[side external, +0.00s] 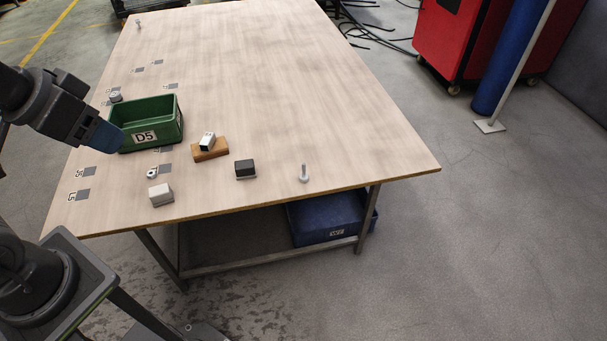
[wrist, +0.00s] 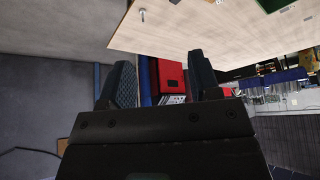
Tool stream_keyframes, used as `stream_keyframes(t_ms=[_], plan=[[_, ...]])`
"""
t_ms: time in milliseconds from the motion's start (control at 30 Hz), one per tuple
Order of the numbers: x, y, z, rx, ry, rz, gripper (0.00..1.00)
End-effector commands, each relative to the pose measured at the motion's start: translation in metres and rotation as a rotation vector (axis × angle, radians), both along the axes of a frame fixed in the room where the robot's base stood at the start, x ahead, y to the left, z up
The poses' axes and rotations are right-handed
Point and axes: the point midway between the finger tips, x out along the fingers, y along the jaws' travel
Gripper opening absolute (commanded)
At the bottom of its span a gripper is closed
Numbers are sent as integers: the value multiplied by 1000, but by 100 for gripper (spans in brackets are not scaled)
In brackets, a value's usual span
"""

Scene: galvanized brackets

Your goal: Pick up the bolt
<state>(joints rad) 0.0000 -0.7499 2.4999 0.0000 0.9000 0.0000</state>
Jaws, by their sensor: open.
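A grey bolt (side external: 303,174) stands upright, head down, near the table's front edge at the right in the side view. A second small bolt-like piece (side external: 138,23) stands at the table's far left corner. The wrist view shows one bolt-like piece (wrist: 142,15) on the table near a corner; I cannot tell which of the two it is. My gripper (wrist: 162,80) is open, with nothing between its fingers, and is well away from that piece.
The green bin (side external: 168,104) marked D5 stands on the table (side external: 290,80). Near it are a wooden block (side external: 210,155) with a metal piece on top, a black block (side external: 245,168), a white block (side external: 161,195) and small round parts. The table's right and far middle are clear.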

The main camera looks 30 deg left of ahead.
Motion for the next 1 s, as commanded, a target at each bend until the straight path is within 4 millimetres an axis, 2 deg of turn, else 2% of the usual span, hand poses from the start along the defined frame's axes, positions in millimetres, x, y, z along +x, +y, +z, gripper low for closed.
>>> stream_keyframes(t_ms=[300,467,733,867,1000], plan=[[0,0,0,0,0,0,57],[0,0,0,0,0,0,43],[2,0,1,0,2,1,42],[20,-2,7,-6,21,9,42],[62,-7,16,-19,63,32,42]])
